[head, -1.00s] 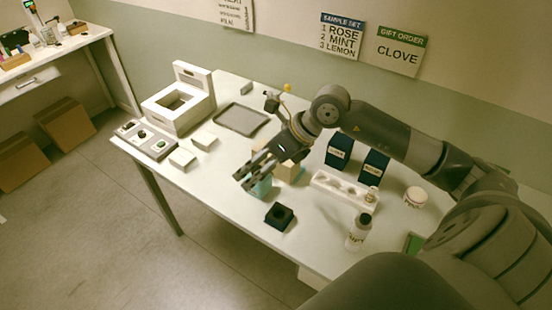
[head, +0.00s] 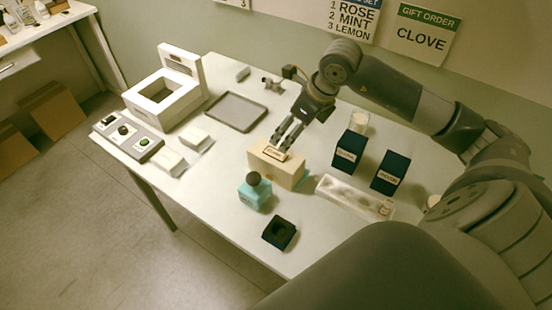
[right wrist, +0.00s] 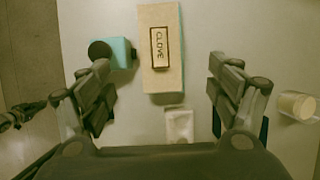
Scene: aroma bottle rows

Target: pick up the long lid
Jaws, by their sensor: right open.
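A long tan block (head: 276,166) with a CLOVE label on top lies near the middle of the white table. It also shows in the right wrist view (right wrist: 160,80); whether it is the lid itself or a box under a lid, I cannot tell. My right gripper (head: 282,146) points down above this block. In the wrist view its open fingers (right wrist: 160,62) stand wide to either side of the block's line, with nothing between them held. A dark jointed part at the left of the wrist view may be my left gripper (right wrist: 22,115); its jaws are unclear.
A teal bottle (head: 254,193) with a dark ball cap stands close in front of the block. A grey tray (head: 236,112) and white box (head: 165,110) are left.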

